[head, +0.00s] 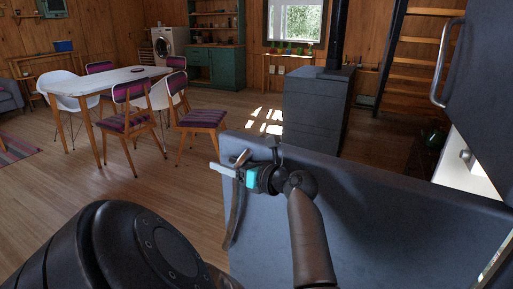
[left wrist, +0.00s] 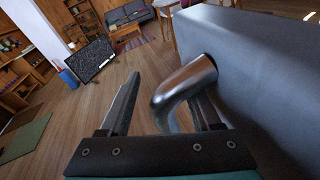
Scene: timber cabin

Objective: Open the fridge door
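The dark grey lower fridge door (head: 370,215) stands swung out wide, its top edge running across the head view. A strip of the white fridge interior (head: 468,170) shows at the right. The door's curved metal handle (head: 236,205) is at the door's left end; it also shows in the left wrist view (left wrist: 183,88). My left gripper (head: 232,172) is at the handle. In the left wrist view its fingers (left wrist: 165,105) are apart, with the handle between them, nearer the right finger and clear of the left one. My right gripper is out of view.
The dark upper fridge door (head: 488,95) with its own handle (head: 445,62) looks closed at the right. A dark stove (head: 318,110) stands beyond the open door. A table (head: 105,82) with several chairs is at the left, with open wooden floor between.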

